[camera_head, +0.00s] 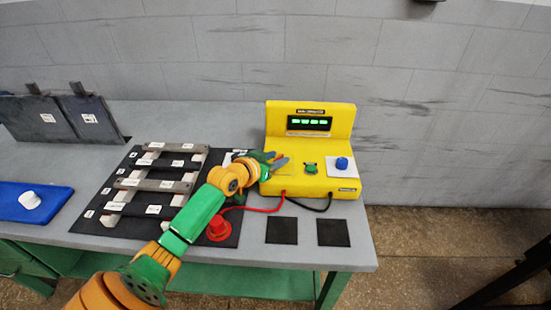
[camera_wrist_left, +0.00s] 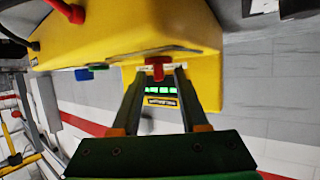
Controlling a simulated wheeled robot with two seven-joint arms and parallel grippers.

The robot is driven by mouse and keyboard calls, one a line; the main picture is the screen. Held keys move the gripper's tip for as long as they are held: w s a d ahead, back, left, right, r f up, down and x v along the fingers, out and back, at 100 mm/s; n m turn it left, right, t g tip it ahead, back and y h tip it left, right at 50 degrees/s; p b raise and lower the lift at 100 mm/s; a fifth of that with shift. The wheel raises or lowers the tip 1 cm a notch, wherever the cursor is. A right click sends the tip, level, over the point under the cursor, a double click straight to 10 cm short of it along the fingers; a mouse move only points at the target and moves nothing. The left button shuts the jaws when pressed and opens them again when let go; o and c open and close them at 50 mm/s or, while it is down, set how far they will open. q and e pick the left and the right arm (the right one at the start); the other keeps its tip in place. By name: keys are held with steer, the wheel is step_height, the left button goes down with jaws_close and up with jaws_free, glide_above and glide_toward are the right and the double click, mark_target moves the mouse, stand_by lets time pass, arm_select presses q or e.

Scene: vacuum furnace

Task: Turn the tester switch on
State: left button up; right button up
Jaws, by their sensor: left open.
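The yellow tester (camera_head: 345,120) stands at the right end of the table, with its green display (camera_head: 309,123) lit. A green knob (camera_head: 310,168) and a blue button (camera_head: 342,163) are on its sloped face. In the left wrist view a red switch (camera_wrist_left: 156,66) stands out from the yellow tester (camera_wrist_left: 190,25). My left gripper (camera_head: 279,160) is at the left part of the tester's face. Its fingers (camera_wrist_left: 157,72) are open, one on each side of the red switch; whether they touch it I cannot tell. In the head view the gripper hides the switch.
A black mat (camera_head: 128,233) with grey and black bars lies left of the tester. Red (camera_head: 262,210) and black cables run from the tester's front. A red round piece (camera_head: 219,229) is beside my arm. Two black squares (camera_head: 281,230) are in front. A blue plate (camera_head: 35,202) lies far left.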

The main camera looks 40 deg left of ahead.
arm_select(q)
steer(key=v, duration=0.7)
stand_by(0.3)
